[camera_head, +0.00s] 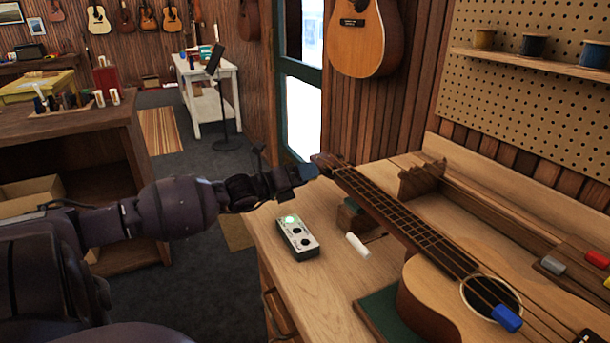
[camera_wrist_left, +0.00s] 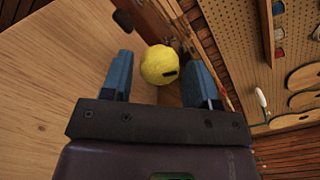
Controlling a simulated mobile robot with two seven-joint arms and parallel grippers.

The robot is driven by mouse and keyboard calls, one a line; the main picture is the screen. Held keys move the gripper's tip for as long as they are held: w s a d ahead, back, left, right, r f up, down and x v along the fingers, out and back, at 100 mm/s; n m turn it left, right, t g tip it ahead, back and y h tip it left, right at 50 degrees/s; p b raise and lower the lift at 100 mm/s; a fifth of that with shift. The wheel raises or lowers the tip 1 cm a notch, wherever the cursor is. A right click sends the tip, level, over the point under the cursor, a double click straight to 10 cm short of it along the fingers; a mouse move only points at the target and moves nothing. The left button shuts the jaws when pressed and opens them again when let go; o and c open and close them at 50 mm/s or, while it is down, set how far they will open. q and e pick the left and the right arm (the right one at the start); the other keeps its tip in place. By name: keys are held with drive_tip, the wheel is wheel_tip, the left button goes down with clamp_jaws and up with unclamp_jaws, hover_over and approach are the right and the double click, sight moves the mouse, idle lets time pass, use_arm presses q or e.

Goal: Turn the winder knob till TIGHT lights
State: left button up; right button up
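My left arm reaches in from the left in the head view, with its gripper (camera_head: 307,173) at the headstock (camera_head: 325,160) of the ukulele (camera_head: 440,270) on the bench. In the left wrist view a rounded yellow knob (camera_wrist_left: 158,65) with a dark mark shows between the two blue fingers of this gripper (camera_wrist_left: 162,82). The fingers are apart, with a gap on the knob's left side; I cannot tell if the right finger touches it. The knob is hidden in the head view. A small grey box (camera_head: 298,240) on the bench has a green light lit; its lettering is unreadable.
A white stick-like piece (camera_head: 357,245) lies beside the box. A dark block (camera_head: 351,216) stands under the neck, and a green mat (camera_head: 378,318) lies by the body. A pegboard (camera_head: 540,90) rises behind the bench (camera_head: 275,250).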

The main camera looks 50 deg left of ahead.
use_arm(q)
drive_tip(key=c, duration=0.7)
drive_tip(key=shift+o, duration=0.2)
